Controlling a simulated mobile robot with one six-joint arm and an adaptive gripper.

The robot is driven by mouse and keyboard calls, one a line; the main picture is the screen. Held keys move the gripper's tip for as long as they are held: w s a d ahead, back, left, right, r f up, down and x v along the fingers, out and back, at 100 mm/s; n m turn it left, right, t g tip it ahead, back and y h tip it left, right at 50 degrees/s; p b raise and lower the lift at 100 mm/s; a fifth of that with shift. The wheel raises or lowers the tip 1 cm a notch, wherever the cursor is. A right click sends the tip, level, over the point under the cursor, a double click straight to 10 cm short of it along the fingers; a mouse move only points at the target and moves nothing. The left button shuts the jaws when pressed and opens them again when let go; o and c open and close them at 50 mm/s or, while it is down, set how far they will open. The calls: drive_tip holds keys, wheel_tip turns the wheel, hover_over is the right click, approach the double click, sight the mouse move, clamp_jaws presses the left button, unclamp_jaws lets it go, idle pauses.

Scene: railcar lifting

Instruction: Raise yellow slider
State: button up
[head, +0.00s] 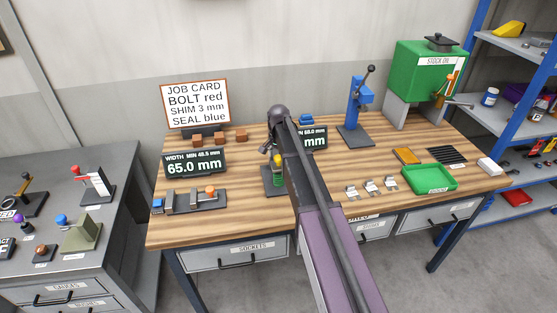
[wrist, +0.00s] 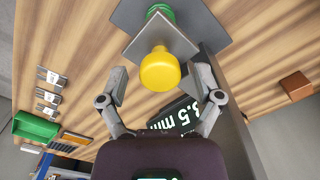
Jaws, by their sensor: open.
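The yellow slider shows as a round yellow knob (wrist: 160,70) in the wrist view. It stands in front of a grey plate (wrist: 158,42), with a green part (wrist: 160,12) beyond. My gripper (wrist: 162,80) is open, with one finger on each side of the knob and visible gaps to both. In the head view, my arm hides most of this fixture; its green part (head: 276,178) and dark base show at the bench's middle, below my gripper (head: 270,152).
A display (head: 315,138) stands just behind my arm, partly hidden. Left are a width display (head: 195,163), a sliding fixture (head: 190,203) and brown blocks (head: 219,138). Right are a blue press (head: 356,110), a green tray (head: 430,180) and small metal pieces (head: 371,187). The bench's front middle is partly clear.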

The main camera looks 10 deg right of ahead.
sight(279, 157)
clamp_jaws()
drive_tip(key=shift+r+p, duration=1.6)
drive_tip(key=shift+p, duration=0.05)
unclamp_jaws()
drive_tip(key=shift+f, duration=0.15)
